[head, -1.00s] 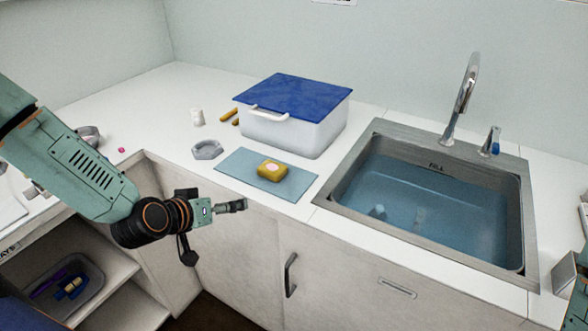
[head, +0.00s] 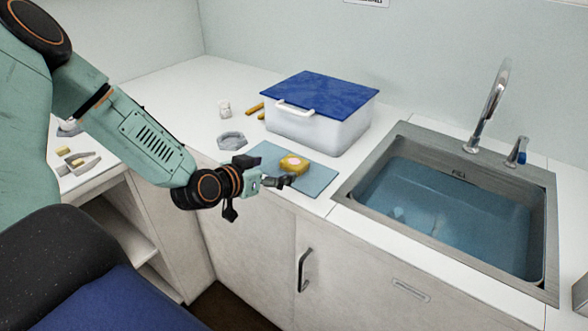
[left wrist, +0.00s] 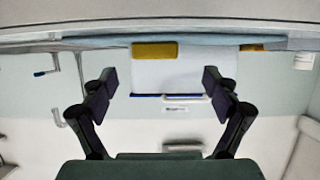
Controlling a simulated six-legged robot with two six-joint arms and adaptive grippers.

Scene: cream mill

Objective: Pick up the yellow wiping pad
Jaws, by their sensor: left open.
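The yellow wiping pad (head: 294,164) lies on a light blue mat (head: 318,178) near the counter's front edge. A pale pink spot shows on its top. My left gripper (head: 283,181) is just in front of the pad, by the mat's front edge, apart from the pad as far as I can tell. In the left wrist view, which appears upside down, its two fingers (left wrist: 160,80) are spread with nothing between them. The pad (left wrist: 155,50) shows ahead, between the fingers and beyond their tips. My right gripper is not in view.
A white box (head: 316,130) with a blue lid (head: 320,92) stands behind the mat. A water-filled sink (head: 450,205) with a tap (head: 490,105) is at right. A grey hexagonal ring (head: 232,141), a small white jar (head: 225,108) and brownish sticks (head: 256,108) lie left of the box.

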